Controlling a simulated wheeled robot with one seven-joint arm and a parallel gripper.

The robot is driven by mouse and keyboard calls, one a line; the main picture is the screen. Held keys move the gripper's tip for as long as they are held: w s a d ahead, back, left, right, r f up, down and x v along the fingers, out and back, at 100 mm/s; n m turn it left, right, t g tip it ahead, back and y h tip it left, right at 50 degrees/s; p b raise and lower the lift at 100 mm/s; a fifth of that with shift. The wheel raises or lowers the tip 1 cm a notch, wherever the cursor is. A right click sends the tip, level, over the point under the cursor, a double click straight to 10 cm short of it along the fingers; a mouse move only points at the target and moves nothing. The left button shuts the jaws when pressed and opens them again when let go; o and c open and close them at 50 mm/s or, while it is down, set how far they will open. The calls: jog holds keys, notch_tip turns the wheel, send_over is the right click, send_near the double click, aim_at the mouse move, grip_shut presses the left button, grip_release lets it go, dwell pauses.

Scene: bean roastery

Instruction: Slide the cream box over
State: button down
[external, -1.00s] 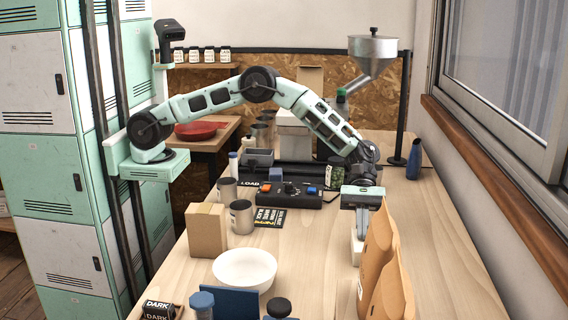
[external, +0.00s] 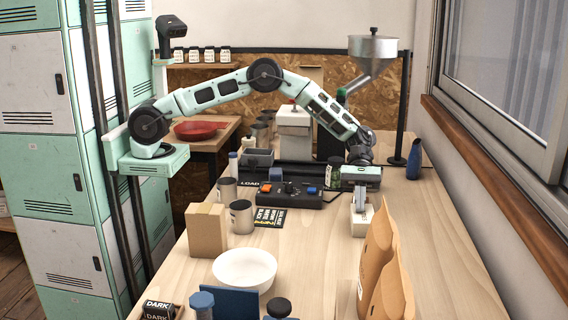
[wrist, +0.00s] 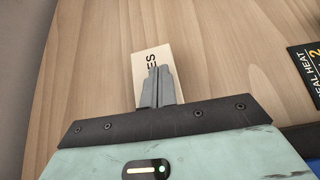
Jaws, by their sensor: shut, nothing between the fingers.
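The cream box (external: 362,230) is a small pale block on the wooden bench, to the right of the control unit and behind the brown paper bags. In the wrist view the cream box (wrist: 143,63) shows dark lettering ending in "ES". My gripper (external: 360,209) points down at the box, with its fingers shut and nothing held. In the wrist view my gripper (wrist: 157,70) overlaps the box and hides part of it. I cannot tell whether the fingertips touch the box.
Brown paper bags (external: 377,262) stand in front of the box. The control unit (external: 290,196) and a dark card (external: 270,217) lie to its left. A white bowl (external: 244,269) and a cardboard box (external: 206,231) are further left. Bare bench lies to the right, below the window.

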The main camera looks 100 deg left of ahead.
jog(key=shift+a+r+p, duration=0.25)
jog(key=shift+a+p, duration=0.05)
jog(key=shift+a, duration=0.1)
jog(key=b+v, duration=0.1)
jog(key=v, duration=0.6)
